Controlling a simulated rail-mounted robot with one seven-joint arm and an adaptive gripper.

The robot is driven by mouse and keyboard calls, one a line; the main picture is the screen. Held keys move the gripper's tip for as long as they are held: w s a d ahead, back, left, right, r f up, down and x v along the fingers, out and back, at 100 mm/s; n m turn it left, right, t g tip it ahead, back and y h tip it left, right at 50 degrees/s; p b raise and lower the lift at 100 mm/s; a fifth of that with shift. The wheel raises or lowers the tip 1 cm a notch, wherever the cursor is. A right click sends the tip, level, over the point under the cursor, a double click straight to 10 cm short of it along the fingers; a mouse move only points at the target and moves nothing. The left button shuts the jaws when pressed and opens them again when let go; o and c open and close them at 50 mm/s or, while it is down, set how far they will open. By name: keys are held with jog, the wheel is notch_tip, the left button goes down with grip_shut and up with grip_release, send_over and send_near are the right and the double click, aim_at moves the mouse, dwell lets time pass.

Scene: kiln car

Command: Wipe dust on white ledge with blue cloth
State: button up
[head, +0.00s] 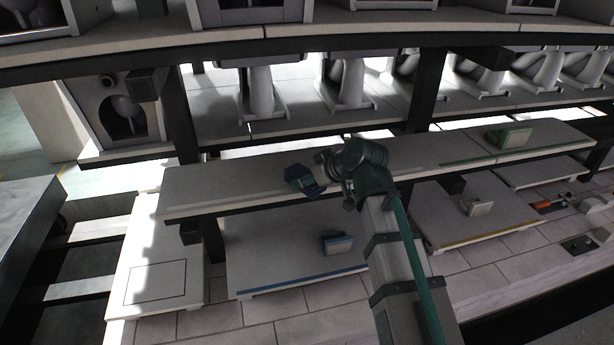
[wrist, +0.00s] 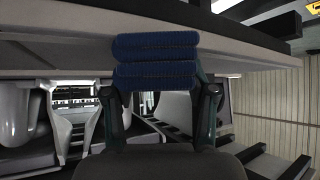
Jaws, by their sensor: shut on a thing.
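The white ledge (head: 230,185) is a long pale shelf across the middle of the head view. My gripper (head: 308,180) is over the ledge, left of its middle. It is shut on the folded blue cloth (head: 295,173). In the wrist view the blue cloth (wrist: 155,62) fills the space between the two fingers of my gripper (wrist: 157,90), its folds stacked. The pale ledge (wrist: 60,52) runs behind the cloth there. I cannot tell whether the cloth touches the ledge. I cannot make out dust on the ledge; part of it is hidden behind my arm.
A green block (head: 508,137) sits toward the ledge's right end. Dark posts and an upper shelf with white ceramic pieces (head: 348,85) stand behind. Lower boards hold a blue-grey block (head: 338,243) and a white block (head: 476,206). An orange-handled tool (head: 550,204) lies at right.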

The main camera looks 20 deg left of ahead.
jog(key=shift+r, duration=0.1)
jog(key=shift+r+p, duration=1.9)
jog(key=shift+r, duration=1.55)
